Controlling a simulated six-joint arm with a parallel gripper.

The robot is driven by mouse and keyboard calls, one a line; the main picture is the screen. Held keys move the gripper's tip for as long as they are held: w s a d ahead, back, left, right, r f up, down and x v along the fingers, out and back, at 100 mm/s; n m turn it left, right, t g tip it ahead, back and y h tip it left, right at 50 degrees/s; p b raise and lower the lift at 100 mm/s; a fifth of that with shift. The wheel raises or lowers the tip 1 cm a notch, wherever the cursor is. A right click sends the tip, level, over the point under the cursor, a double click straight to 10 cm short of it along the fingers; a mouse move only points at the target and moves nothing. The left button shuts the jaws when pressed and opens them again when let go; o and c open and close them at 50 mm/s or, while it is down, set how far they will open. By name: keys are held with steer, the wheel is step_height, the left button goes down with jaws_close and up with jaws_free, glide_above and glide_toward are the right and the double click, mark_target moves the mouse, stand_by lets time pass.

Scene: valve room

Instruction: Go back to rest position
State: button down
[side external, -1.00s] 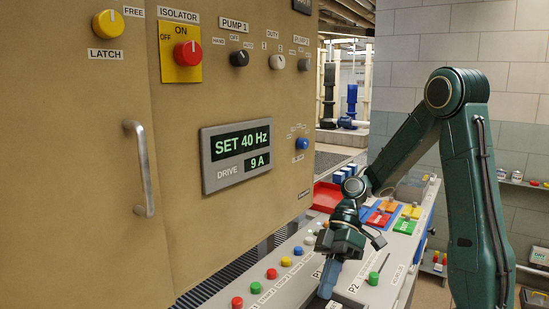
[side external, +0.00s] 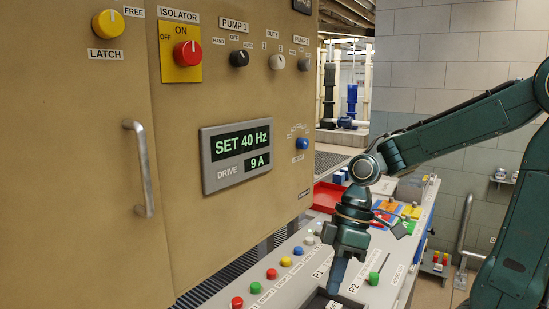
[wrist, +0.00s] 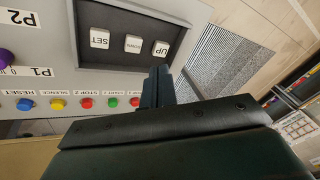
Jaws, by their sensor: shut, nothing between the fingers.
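My gripper (side external: 335,286) points down over the sloped console, beside the P1 and P2 labels, in the side external view. Its fingers are together with nothing between them. In the wrist view the shut fingertips (wrist: 158,76) show near the edge of a dark recessed keypad (wrist: 120,57). The keypad has white SET (wrist: 100,39), DOWN (wrist: 133,44) and UP (wrist: 161,48) keys. I cannot tell whether the fingertips touch anything. The drive display (side external: 240,150) reads SET 40 Hz and 9 A.
A row of coloured buttons (side external: 271,273) runs along the console left of my gripper; a green knob (side external: 373,278) stands to its right. The tan cabinet (side external: 90,210) with its handle (side external: 141,168) rises at left. A red tray (side external: 328,196) lies behind.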

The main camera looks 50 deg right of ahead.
steer(key=s+d+r+m+t+h, duration=0.2)
steer(key=s+r+m+t+h, duration=0.2)
steer(key=s+r+m, duration=0.1)
steer(key=shift+s+r+m+t, duration=0.25)
steer(key=shift+r+m+t, duration=0.15)
steer(key=shift+r+m, duration=0.3)
stand_by(0.3)
